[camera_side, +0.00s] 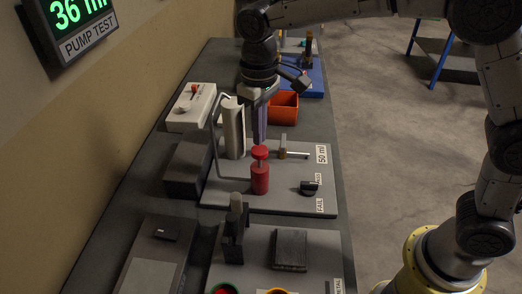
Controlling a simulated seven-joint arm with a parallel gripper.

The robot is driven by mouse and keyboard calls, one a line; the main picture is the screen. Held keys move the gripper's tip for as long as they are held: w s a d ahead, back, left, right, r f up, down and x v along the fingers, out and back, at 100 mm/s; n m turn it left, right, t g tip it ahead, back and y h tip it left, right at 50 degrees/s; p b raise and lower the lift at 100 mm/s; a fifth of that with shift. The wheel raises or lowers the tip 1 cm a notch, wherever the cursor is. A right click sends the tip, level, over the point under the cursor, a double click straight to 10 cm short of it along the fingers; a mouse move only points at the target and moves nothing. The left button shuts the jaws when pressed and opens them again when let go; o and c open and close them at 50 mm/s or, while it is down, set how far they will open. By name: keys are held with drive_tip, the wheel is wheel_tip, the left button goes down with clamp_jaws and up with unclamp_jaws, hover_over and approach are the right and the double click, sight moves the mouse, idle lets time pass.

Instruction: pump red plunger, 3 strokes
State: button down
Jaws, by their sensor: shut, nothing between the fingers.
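The red plunger (260,152) is a red knob on a short rod that stands out of the red pump body (260,180). The pump stands upright on a grey plate (290,203). My gripper (259,141) is shut and empty, pointing down right above the plunger knob. I cannot tell whether the fingertips touch the knob. Some rod shows between knob and body. A display (72,22) on the wall reads "36 ml" in green, above the label "PUMP TEST".
A light grey cylinder (234,130) and a bent pipe stand left of the pump. A black knob (310,187) sits at its right. An orange bin (283,108) is behind, a dark grey block (187,168) at left. Other fixtures stand in front.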

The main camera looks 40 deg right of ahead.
wheel_tip(320, 180, up, 6)
drive_tip(key=shift+f, duration=0.2)
idle(0.3)
drive_tip(key=s+d+r+m+t, duration=0.2)
drive_tip(key=s+d+r+t, duration=0.1)
drive_tip(key=s+d+r, duration=0.75)
drive_tip(key=s+d+f+t, duration=0.1)
drive_tip(key=s+d+f, duration=0.2)
drive_tip(key=s+f, duration=0.3)
drive_tip(key=s+d+f+m+t, duration=0.1)
drive_tip(key=s+d+f, duration=0.2)
drive_tip(key=s+f, duration=0.3)
drive_tip(key=shift+s+d+f+t, duration=0.15)
drive_tip(key=shift+s+d+t, duration=0.2)
drive_tip(key=shift+s, duration=0.55)
